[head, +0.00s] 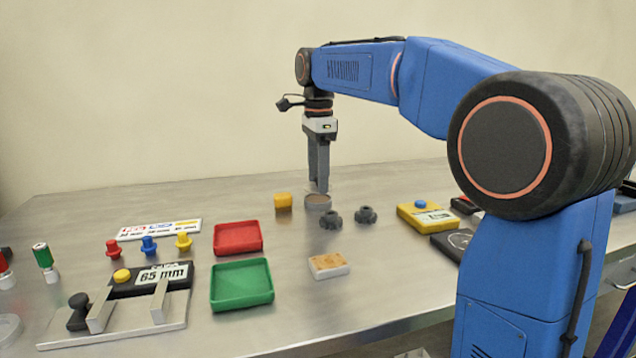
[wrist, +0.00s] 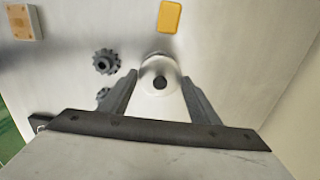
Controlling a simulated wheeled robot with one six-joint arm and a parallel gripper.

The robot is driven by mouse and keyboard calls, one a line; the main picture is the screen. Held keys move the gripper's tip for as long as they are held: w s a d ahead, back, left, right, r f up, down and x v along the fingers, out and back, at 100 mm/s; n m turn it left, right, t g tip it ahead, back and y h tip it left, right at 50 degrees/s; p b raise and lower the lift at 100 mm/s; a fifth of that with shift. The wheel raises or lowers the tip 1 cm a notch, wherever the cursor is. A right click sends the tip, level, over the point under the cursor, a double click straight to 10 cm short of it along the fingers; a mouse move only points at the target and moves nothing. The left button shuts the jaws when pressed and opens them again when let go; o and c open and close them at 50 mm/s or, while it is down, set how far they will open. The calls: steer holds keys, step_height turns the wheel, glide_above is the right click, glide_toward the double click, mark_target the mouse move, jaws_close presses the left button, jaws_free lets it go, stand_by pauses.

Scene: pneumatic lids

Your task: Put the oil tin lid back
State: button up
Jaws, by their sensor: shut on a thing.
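The oil tin appears to be the short round grey tin (head: 318,203) with a brownish top, standing on the table in the head view. My gripper (head: 319,188) points straight down just above it. In the wrist view my gripper (wrist: 160,80) has its two fingers on either side of a pale round lid (wrist: 152,66) with a dark round middle, and is shut on it. In the head view the lid is only a faint, clear shape at the fingertips. The lid largely hides the tin in the wrist view, and I cannot tell whether they touch.
A yellow block (head: 283,200) stands close left of the tin. Red (head: 238,238) and green (head: 241,285) trays are front left. A wood-topped block (head: 329,266) and a yellow case (head: 427,218) stand nearby. The table behind is clear.

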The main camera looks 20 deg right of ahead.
steer(key=shift+f, duration=0.95)
steer(key=shift+f, duration=0.3)
steer(key=o, duration=1)
steer(key=shift+o, duration=0.2)
step_height(320, 180, up, 12)
steer(key=shift+f, duration=0.15)
steer(key=shift+r, duration=0.5)
steer(key=shift+s, duration=0.1)
